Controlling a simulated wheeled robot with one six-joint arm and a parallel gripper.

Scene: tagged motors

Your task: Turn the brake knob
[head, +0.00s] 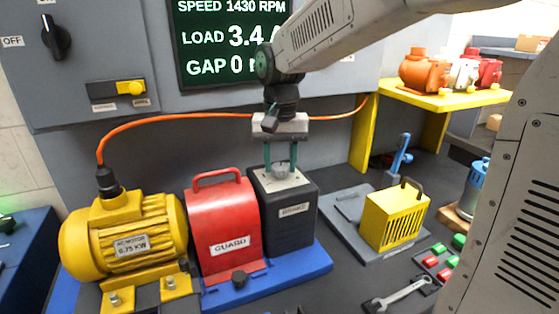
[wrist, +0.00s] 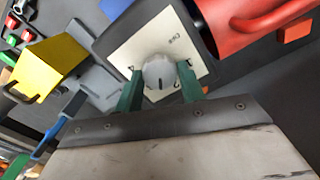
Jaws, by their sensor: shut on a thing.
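The brake knob (wrist: 159,73) is a small grey round knob with a dark pointer line, on a pale plate (wrist: 130,52) on top of the dark brake box (head: 291,222). In the head view the knob (head: 281,170) shows under my gripper (head: 281,168), which points straight down at it. In the wrist view the green fingers of my gripper (wrist: 159,82) stand on either side of the knob and are shut on it. The marks on the plate are partly hidden by the fingers.
A red guard (head: 222,230) and a yellow motor (head: 125,238) stand left of the brake box. A yellow box (head: 394,218) with a handle is at right. An orange cable (head: 200,116) runs behind. A screen (head: 232,45) reads 1430 RPM and is partly covered by my arm.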

